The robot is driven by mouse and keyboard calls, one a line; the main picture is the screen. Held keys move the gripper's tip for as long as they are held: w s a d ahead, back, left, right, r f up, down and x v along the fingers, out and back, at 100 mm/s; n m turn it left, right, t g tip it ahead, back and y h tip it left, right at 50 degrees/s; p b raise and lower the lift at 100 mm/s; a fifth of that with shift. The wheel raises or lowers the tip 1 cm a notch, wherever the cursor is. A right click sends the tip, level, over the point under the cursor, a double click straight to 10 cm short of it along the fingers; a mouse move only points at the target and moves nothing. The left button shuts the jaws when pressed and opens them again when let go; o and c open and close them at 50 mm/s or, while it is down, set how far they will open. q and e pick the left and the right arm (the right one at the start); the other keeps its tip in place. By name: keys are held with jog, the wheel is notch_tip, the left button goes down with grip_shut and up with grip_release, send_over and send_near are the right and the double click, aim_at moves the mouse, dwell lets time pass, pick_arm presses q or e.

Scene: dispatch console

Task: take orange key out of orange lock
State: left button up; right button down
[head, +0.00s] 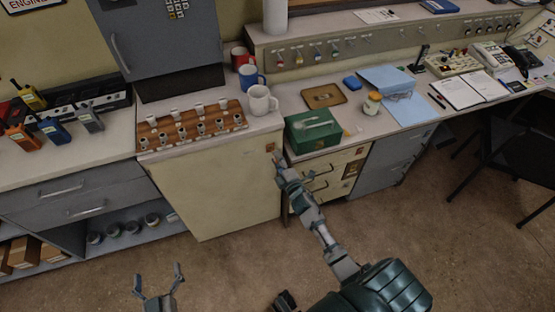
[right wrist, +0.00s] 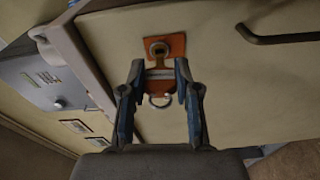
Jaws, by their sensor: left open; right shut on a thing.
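The orange lock (right wrist: 178,45) is a small orange plate with a round metal keyhole on the cream cabinet front. It also shows in the head view (head: 270,147), near the cabinet's top right corner. My right gripper (right wrist: 160,73) is shut on the orange key (right wrist: 159,87), which has a metal ring hanging below it. The key is right at the keyhole; I cannot tell how deep its tip sits. In the head view my right gripper (head: 279,165) is just in front of the lock. My left gripper (head: 159,279) is open and empty, low over the floor.
A dark handle (right wrist: 282,36) sticks out to the right of the lock. The floor in front is clear.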

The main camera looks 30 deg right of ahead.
jog(key=shift+s, duration=0.1)
jog(key=shift+s+a+r+p, duration=0.15)
jog(key=shift+s+p, duration=0.1)
jog(key=shift+s, duration=0.3)
jog(key=shift+s+a+f+p, duration=0.1)
jog(key=shift+s+a+p, duration=0.1)
jog(key=shift+s, duration=0.3)
jog(key=shift+s+a+p, duration=0.2)
jog(key=shift+s+p, duration=0.05)
jog(key=shift+s, duration=0.65)
jog(key=shift+s+a+p, duration=0.15)
jog(key=shift+s+p, duration=0.1)
jog(key=shift+s, duration=0.65)
